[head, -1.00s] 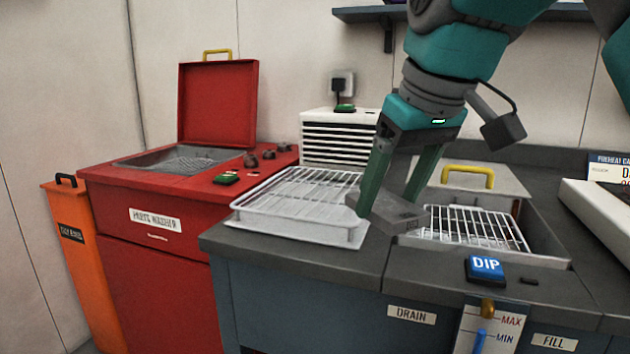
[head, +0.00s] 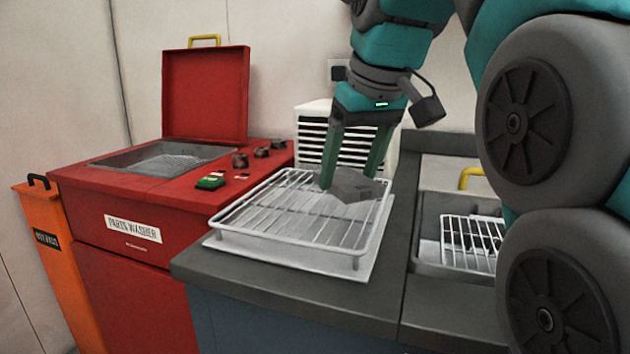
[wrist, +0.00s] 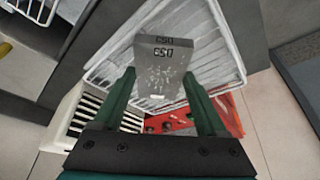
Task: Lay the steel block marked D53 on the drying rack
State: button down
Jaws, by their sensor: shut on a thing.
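The rack (wrist: 215,60) is a white wire grid on a pale tray, with bare wires around the block. I cannot tell whether the block touches the wires.
A red parts washer (head: 135,185) with its lid up stands left of the rack. A white louvred unit (head: 312,130) stands behind. Right of the rack is a sunken tank (head: 428,225) with a wire basket (head: 470,240). The rack's left and front are empty.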

jog(key=p, duration=0.1)
send_over(312, 197)
jog(key=s, duration=0.1)
jog(key=shift+s+d+f, duration=0.15)
jog(key=shift+d+f, duration=0.15)
jog(key=shift+f, duration=1.85)
jog(key=shift+f, duration=0.15)
grip_release()
